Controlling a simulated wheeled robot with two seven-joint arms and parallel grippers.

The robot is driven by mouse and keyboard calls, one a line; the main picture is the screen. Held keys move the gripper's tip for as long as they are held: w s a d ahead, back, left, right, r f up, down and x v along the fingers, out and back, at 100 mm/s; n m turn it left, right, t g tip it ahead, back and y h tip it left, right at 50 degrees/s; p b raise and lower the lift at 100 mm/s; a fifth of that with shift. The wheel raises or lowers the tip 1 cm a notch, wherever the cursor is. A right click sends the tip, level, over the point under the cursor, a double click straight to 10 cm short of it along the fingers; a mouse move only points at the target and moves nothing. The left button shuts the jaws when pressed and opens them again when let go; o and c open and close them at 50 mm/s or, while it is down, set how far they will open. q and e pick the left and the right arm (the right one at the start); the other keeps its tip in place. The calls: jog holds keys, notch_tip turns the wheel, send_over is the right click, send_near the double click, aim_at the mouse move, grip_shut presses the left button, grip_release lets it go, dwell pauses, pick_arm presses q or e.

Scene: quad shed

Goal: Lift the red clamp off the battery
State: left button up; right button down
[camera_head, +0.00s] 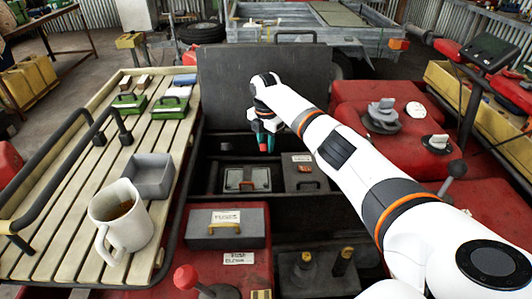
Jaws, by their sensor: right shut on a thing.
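My right gripper (265,143) reaches from the right into the open dark bay in the middle of the red vehicle. Its small teal-tipped jaws are shut, with a small bit of red between them that looks like the red clamp; most of the clamp is hidden. My left gripper is not in view.
A slatted rack (70,215) at the left bears a mug (120,215), a grey tray (152,176) and green boxes (170,106). A raised dark lid (235,85) stands behind the bay. A grey fuse box (226,227) and a red-knobbed lever (186,278) are in front.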

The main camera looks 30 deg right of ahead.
jog(key=shift+w+d+r+b, duration=0.3)
jog(key=shift+w+d+r, duration=0.05)
jog(key=shift+w+r, duration=0.25)
jog(key=c, duration=1.4)
grip_release()
jog(key=shift+r, duration=0.1)
jog(key=o, duration=0.3)
jog(key=shift+w+f, duration=0.2)
jog(key=shift+w, duration=0.05)
jog(key=shift+w+d+f, duration=0.15)
jog(key=shift+w+f, duration=0.05)
jog(key=shift+f, duration=0.15)
jog(key=shift+s, duration=0.1)
notch_tip(320, 180, up, 12)
jog(key=shift+s, duration=0.1)
